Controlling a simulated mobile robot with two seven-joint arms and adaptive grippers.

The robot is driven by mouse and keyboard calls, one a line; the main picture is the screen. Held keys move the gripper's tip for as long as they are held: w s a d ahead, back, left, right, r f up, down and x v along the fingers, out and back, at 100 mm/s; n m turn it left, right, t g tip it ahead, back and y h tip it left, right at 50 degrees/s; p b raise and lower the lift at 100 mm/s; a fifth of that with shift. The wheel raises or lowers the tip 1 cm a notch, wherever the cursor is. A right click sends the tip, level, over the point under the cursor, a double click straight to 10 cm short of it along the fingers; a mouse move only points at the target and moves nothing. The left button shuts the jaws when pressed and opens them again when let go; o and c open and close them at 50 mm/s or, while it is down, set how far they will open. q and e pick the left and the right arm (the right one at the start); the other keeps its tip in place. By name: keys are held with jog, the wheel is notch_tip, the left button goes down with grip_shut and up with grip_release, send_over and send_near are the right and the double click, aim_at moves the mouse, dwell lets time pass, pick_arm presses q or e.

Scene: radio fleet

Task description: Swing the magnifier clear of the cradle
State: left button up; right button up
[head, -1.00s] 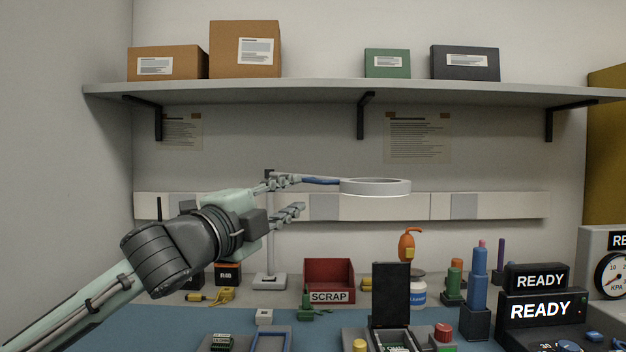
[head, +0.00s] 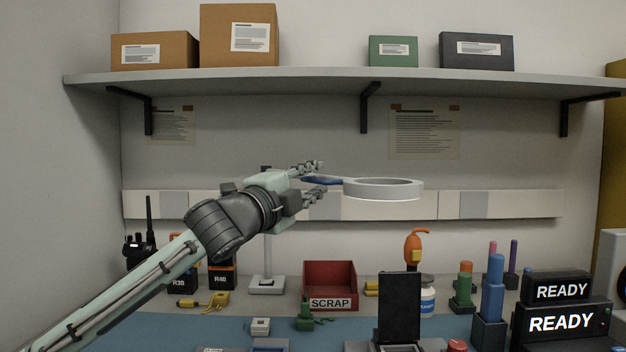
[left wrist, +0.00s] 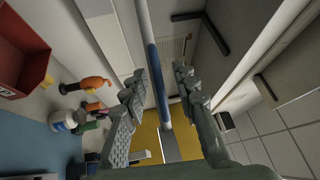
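The magnifier is a pale ring (head: 384,197) on a thin arm with a blue grip (head: 320,181). Its post rises from a grey base (head: 267,285) on the bench. My left gripper (head: 322,178) is at the blue grip, one finger above it and one below. In the left wrist view the blue grip (left wrist: 158,85) runs between the two spread fingers of the gripper (left wrist: 160,78), with a gap on both sides. A black upright panel on a grey base, seemingly the cradle (head: 399,308), stands below the ring, its lower part cut off. My right gripper is out of view.
A red SCRAP bin (head: 330,286) stands behind the blue mat. A shelf (head: 340,82) with boxes hangs above. Radios (head: 140,250) stand at left.

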pick_arm(q)
grip_shut()
dwell(0.5)
